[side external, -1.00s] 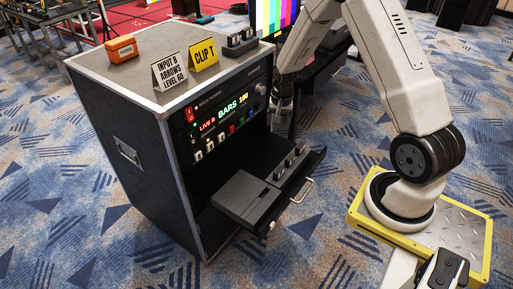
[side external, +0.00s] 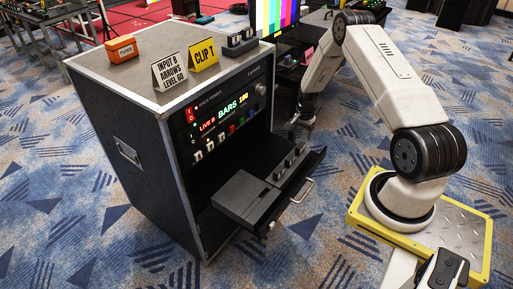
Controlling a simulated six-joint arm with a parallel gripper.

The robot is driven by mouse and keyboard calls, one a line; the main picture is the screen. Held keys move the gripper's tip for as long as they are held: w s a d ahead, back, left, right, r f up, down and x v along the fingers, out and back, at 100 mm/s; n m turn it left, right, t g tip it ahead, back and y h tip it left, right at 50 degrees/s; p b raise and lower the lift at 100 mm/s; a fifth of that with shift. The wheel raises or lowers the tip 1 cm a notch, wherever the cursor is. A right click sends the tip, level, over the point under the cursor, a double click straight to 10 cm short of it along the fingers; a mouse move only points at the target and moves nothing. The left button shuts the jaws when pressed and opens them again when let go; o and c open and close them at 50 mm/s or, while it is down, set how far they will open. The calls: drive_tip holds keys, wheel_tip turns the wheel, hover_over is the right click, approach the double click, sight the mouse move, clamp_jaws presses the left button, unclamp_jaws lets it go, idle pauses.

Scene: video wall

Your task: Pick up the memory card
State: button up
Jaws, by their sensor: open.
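I cannot make out a memory card for certain. A black holder (side external: 241,40) with small upright pieces stands at the back right of the rack top. The open drawer (side external: 312,170) holds a grey box (side external: 247,196) and a row of several small dark pieces (side external: 290,161). My gripper (side external: 300,128) is open, small and dark in this view, beyond the drawer and to the right of the rack's front panel. It appears apart from the rack, with nothing visible between its fingers.
The black rack (side external: 130,165) has a lit front panel (side external: 225,112) with BARS 100. On its top are an orange box (side external: 121,49), a white sign (side external: 170,71) and a yellow sign (side external: 204,55). A colour-bar monitor (side external: 283,18) stands behind. Carpet in front is clear.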

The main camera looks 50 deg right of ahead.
sight(300, 145)
drive_tip(key=shift+f, duration=1.1)
drive_tip(key=shift+f, duration=0.1)
drive_tip(key=shift+w+d+f, duration=0.1)
drive_tip(key=shift+w+f, duration=0.05)
drive_tip(key=shift+f, duration=2.35)
clamp_jaws()
